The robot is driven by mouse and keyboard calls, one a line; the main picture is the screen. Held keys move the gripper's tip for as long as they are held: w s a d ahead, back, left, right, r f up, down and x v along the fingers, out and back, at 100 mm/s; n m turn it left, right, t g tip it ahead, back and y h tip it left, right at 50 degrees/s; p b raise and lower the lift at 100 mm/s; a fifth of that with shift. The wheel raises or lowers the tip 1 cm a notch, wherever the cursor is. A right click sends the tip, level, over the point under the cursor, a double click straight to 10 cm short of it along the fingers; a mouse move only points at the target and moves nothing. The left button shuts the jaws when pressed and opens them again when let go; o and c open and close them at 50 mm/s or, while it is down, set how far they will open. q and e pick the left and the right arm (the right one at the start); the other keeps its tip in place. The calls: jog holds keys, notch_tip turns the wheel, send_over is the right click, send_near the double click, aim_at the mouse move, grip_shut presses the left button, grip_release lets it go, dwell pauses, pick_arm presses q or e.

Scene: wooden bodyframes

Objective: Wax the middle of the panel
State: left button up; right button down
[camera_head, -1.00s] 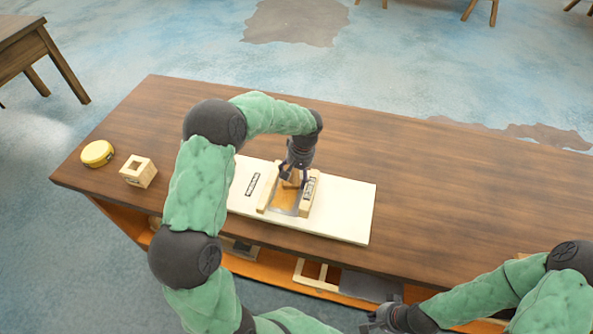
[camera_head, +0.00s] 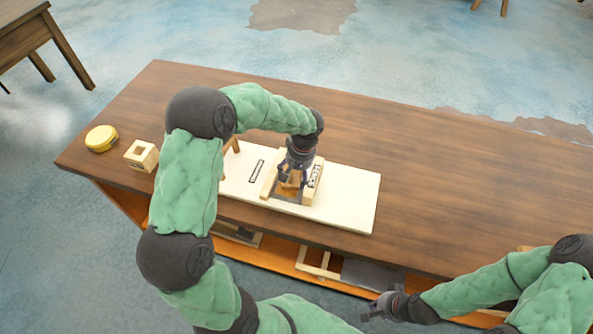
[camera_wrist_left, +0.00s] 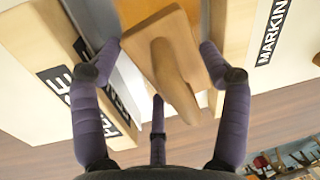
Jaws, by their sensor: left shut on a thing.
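The white panel (camera_head: 345,203) lies flat on the brown workbench. Two pale wooden strips with black labels, a left strip (camera_head: 268,181) and a right strip (camera_head: 311,188), flank a narrow band across its middle, partly orange and grey. My left gripper (camera_head: 289,178) is over this band, its fingers closed around a wooden block with a rounded peg handle (camera_wrist_left: 172,70), seen in the left wrist view. The block's underside is hidden, so I cannot tell whether it touches the panel. My right gripper (camera_head: 374,307) is empty, fingers apart, in front of the bench.
A yellow round tin (camera_head: 101,138) and a wooden block with a square hole (camera_head: 141,155) stand at the bench's left end. A shelf below holds wooden frames (camera_head: 318,262). The bench's right side is clear.

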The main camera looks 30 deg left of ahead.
aim_at(292, 184)
pick_arm(q)
jog(key=shift+s+d+b, duration=0.2)
jog(key=shift+s+d, duration=0.05)
jog(key=shift+s, duration=0.9)
jog(key=shift+s+d+b, duration=0.15)
jog(key=shift+s+d, duration=0.15)
jog(key=shift+s, duration=0.8)
jog(key=shift+s+d+b, duration=0.2)
jog(key=shift+s+d, duration=0.05)
jog(key=shift+s, duration=0.9)
jog(key=shift+w+a+r, duration=0.1)
jog(key=shift+w+a, duration=0.1)
jog(key=shift+w, duration=0.7)
jog(key=shift+w+a, duration=0.2)
jog(key=shift+w, duration=0.65)
jog(key=shift+w+a, duration=0.25)
jog(key=shift+w, duration=0.6)
jog(key=shift+w+a, duration=0.2)
jog(key=shift+w, duration=0.6)
jog(key=shift+w+a, duration=0.2)
jog(key=shift+w, duration=0.65)
jog(key=shift+w+a, duration=0.15)
jog(key=shift+w, duration=0.65)
jog(key=shift+w+a+p, duration=0.15)
jog(key=shift+w+a, duration=0.05)
jog(key=shift+w, duration=0.65)
jog(key=shift+w+a+p, duration=0.15)
jog(key=shift+w+a, duration=0.05)
jog(key=shift+w, duration=0.65)
